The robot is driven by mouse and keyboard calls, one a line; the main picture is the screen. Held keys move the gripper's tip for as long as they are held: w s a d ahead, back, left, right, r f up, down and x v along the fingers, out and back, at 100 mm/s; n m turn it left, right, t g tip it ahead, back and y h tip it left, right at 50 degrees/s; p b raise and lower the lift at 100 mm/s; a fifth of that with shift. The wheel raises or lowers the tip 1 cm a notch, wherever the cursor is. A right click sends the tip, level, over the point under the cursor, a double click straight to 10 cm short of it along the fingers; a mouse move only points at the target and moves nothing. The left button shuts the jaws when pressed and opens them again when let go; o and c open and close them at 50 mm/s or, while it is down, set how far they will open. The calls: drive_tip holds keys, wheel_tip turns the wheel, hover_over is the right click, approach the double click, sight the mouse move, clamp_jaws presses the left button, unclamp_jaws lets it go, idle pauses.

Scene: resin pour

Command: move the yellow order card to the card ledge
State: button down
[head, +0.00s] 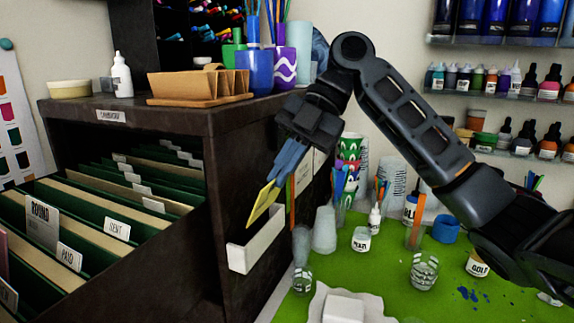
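The yellow order card (263,204) is between the blue-grey fingertips of my gripper (276,178). My gripper points down and left, shut on the card's upper end. The card is tilted, with its lower end just above a white, shallow, trough-like ledge (240,259) on the side of the dark cabinet. This looks like the card ledge; it carries no label that I can see. I cannot tell whether the card's lower edge touches it. The inside of the ledge is mostly hidden.
The dark cabinet (228,130) holds green file folders (95,232) on the left. A cardboard holder (200,84) and cups stand on top. Right of the ledge, clear cups (324,230), jars and an orange stick crowd the green mat (385,278).

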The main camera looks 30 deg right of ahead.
drive_tip(key=f+b, duration=0.2)
drive_tip(key=f, duration=0.1)
drive_tip(key=w+a+f, duration=0.1)
drive_tip(key=f, duration=0.1)
drive_tip(key=shift+b, duration=0.4)
drive_tip(key=c, duration=1.8)
unclamp_jaws()
drive_tip(key=o, duration=0.5)
drive_tip(key=shift+o, duration=0.3)
drive_tip(key=o, duration=0.4)
drive_tip(key=shift+o, duration=0.2)
drive_tip(key=shift+r, duration=0.1)
